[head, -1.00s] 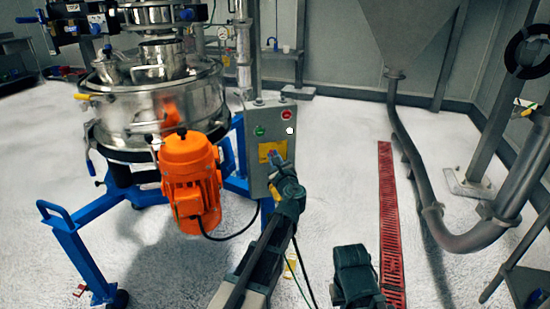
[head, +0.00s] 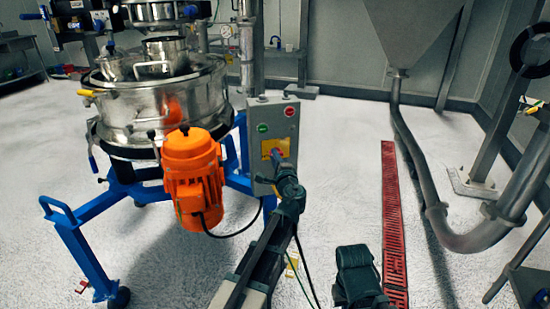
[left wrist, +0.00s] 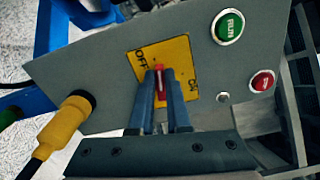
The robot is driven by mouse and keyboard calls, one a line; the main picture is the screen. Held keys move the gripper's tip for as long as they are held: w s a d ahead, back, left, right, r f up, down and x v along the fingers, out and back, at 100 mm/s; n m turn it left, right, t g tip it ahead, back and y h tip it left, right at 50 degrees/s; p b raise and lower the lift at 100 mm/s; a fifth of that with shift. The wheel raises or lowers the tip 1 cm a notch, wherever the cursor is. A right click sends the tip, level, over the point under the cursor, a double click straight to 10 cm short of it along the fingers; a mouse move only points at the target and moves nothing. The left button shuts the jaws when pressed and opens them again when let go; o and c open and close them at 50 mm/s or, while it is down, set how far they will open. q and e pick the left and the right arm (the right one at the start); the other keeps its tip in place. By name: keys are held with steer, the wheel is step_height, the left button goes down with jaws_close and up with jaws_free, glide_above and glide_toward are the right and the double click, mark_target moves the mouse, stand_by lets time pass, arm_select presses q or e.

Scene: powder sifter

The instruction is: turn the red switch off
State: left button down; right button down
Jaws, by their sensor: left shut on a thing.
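The red switch (left wrist: 160,84) sits on a yellow plate (left wrist: 181,52) marked OFF and ON, on the front of a grey control box (left wrist: 90,72). In the left wrist view, the two fingers of my left gripper (left wrist: 165,88) are shut on the switch, one on each side. The switch handle points up in that picture, with OFF to its upper left and ON to its right. In the head view, my left gripper (head: 277,157) reaches the yellow plate (head: 283,144) and covers most of the switch.
Above the plate are a green RUN button (head: 262,127) and a red button (head: 289,111). An orange motor (head: 193,178) and steel sifter (head: 160,100) on a blue frame stand left of the box.

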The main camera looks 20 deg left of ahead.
arm_select(q)
steer(key=shift+f+n, duration=0.2)
steer(key=shift+n, duration=0.9)
steer(key=c, duration=0.9)
jaws_free()
steer(key=shift+s, duration=0.15)
steer(key=v, duration=1.3)
steer(key=shift+s+d, duration=0.2)
steer(key=shift+s, duration=0.05)
